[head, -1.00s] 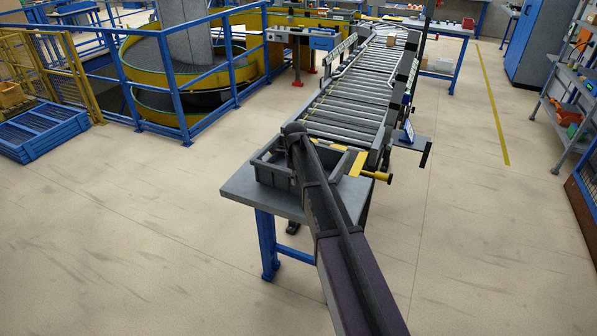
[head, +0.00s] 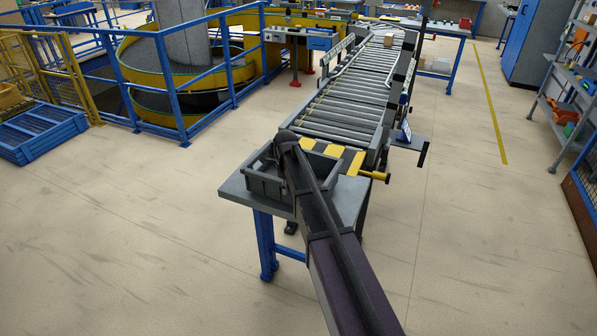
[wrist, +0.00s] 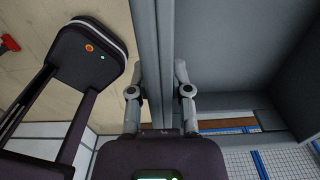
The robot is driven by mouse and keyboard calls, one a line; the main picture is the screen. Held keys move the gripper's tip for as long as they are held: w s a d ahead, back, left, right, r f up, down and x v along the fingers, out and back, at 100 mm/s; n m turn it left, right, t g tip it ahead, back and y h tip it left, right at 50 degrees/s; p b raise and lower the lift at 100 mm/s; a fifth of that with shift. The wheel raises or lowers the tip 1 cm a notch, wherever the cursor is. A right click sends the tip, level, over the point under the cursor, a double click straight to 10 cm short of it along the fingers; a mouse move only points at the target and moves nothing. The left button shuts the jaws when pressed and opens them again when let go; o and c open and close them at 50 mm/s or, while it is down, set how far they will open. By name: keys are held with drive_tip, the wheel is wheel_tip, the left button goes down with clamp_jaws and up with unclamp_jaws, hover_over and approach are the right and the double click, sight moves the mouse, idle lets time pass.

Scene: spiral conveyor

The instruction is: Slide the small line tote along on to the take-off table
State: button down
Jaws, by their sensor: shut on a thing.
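The small line tote (head: 264,186) is an open grey box. In the head view it sits on the grey take-off table (head: 348,197) at the near end of the roller conveyor, partly hidden behind my arm. In the wrist view my gripper (wrist: 158,85) has one finger on each side of the tote's grey wall (wrist: 166,40), shut on it. The tote's inside (wrist: 235,60) shows to the right of that wall and looks empty where visible. My fingertips are hidden in the head view.
A yellow-and-black striped strip (head: 325,150) lies between tote and rollers (head: 345,105), with a yellow handle (head: 375,176) at its right. A small brown box (head: 388,41) is far up the conveyor. Blue railings (head: 200,90) stand left. Floor around the table is clear.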

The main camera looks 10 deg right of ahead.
drive_tip(key=shift+c, duration=2.4)
unclamp_jaws()
